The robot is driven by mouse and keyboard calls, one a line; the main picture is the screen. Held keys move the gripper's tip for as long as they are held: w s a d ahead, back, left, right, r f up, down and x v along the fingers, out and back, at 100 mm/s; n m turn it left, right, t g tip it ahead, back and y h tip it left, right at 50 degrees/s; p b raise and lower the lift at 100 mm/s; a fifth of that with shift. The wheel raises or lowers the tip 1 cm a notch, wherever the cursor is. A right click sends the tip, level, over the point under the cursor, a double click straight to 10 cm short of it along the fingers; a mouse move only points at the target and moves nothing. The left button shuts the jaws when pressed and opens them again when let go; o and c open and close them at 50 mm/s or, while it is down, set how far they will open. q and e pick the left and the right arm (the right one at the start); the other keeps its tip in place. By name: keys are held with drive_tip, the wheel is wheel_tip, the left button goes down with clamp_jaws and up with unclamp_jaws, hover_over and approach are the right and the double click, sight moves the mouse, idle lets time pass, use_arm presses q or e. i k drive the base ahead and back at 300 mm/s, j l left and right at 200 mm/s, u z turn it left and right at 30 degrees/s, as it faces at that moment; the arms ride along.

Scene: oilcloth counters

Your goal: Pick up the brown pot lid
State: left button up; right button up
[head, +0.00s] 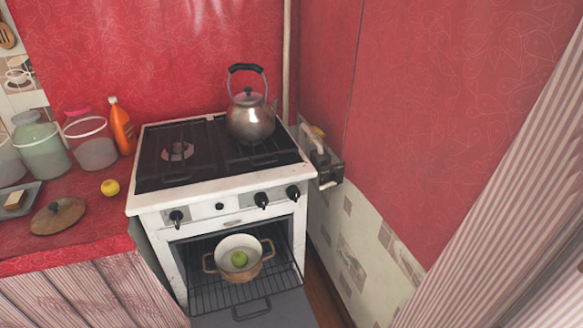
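The brown pot lid (58,216) lies flat on the red counter (88,235) to the left of the stove, close to the counter's front edge. It is round, with a small dark knob on top facing up. Nothing covers it. Neither of my grippers shows in the head view.
A yellow fruit (110,187) and a small tray (18,203) lie near the lid. Glass jars (40,145) and an orange bottle (122,127) stand behind. A kettle (250,118) sits on the stove (205,202). The oven is open, with a pot (240,264) holding a green fruit.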

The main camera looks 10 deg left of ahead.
sight(57, 216)
drive_tip(key=u, duration=1.9)
drive_tip(key=z, duration=1.05)
drive_tip(key=i+j, duration=0.15)
drive_tip(key=j, duration=0.15)
drive_tip(key=i+j+z, duration=0.1)
drive_tip(key=j, duration=0.25)
drive_tip(key=i+j, duration=0.2)
drive_tip(key=j+z, duration=0.05)
drive_tip(key=j, duration=0.05)
